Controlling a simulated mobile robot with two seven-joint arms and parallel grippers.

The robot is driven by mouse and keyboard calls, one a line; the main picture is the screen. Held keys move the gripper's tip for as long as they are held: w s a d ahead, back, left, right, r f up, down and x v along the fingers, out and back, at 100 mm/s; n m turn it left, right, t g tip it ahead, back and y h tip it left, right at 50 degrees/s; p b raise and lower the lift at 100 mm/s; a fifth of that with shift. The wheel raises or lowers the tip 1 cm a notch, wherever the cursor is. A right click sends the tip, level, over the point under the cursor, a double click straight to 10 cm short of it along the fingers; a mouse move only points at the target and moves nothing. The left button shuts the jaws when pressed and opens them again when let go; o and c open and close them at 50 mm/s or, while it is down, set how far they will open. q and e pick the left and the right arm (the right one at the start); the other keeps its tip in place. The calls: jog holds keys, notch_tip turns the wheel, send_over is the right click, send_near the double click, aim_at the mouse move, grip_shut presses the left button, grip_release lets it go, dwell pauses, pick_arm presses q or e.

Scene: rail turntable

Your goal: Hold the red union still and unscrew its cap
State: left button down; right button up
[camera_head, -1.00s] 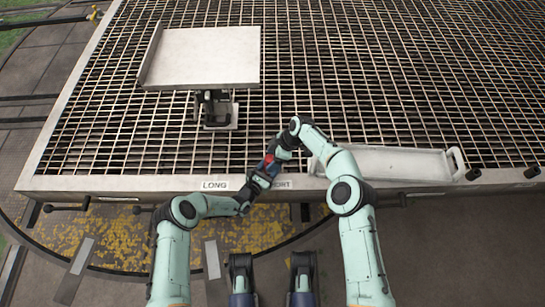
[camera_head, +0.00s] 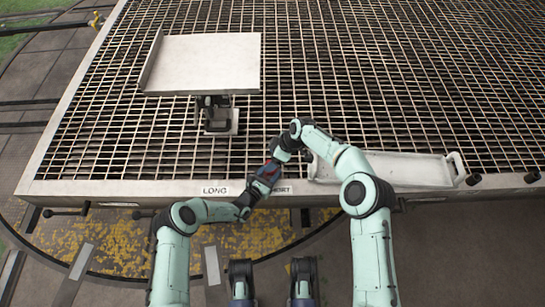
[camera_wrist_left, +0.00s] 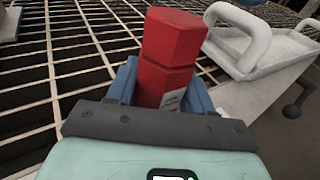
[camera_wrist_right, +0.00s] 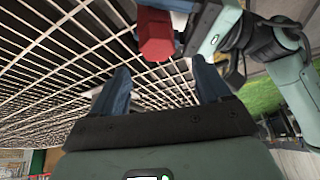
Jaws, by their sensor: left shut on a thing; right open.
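The red union (camera_wrist_left: 160,90) stands between the blue fingers of my left gripper (camera_wrist_left: 158,88), which is shut on its lower part. Its wider hexagonal cap (camera_wrist_left: 174,36) is at the top, clear of the left fingers, and a pale label shows lower down. In the right wrist view the red cap (camera_wrist_right: 155,36) is ahead of and above my right gripper (camera_wrist_right: 163,90), whose fingers are wide apart with nothing between them. In the head view the union (camera_head: 269,171) is small and partly hidden where both grippers (camera_head: 266,176) meet above the table's front edge.
A white tray with handles (camera_head: 390,166) lies on the grating right of the grippers. A pale plate on a stand (camera_head: 205,62) is at the back left. The grated table (camera_head: 330,80) is otherwise mostly open. A LONG label (camera_head: 214,190) is on the front edge.

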jog(key=m, duration=0.2)
jog(key=m+t, duration=0.1)
jog(key=shift+s+m+t+h, duration=0.1)
jog(key=shift+m+t+h, duration=0.2)
jog(key=shift+m+h, duration=0.1)
jog(key=shift+s+a+m+t+h, duration=0.1)
jog(key=shift+m+t+h, duration=0.1)
jog(key=shift+m, duration=0.4)
jog(key=shift+a+m+t+h, duration=0.1)
jog(key=shift+m+h, duration=0.1)
jog(key=shift+m, duration=0.4)
jog(key=m+t+h, duration=0.1)
jog(key=m, duration=0.2)
jog(key=shift+m, duration=0.4)
jog(key=shift+a+m+h, duration=0.2)
jog(key=shift+m+h, duration=0.3)
jog(key=shift+m, duration=0.4)
jog(key=m+h, duration=0.1)
jog(key=m, duration=0.3)
jog(key=shift+t+h, duration=0.3)
jog(key=shift+h, duration=0.1)
jog(key=shift+a+m+h, duration=0.2)
jog(key=shift+m+h, duration=0.3)
jog(key=shift+m, duration=0.7)
jog(key=m+h, duration=0.1)
jog(key=m, duration=0.2)
jog(key=shift+d+m+g, duration=0.1)
jog(key=shift+m+g, duration=0.2)
jog(key=shift+g, duration=0.1)
jog(key=shift+f, duration=0.1)
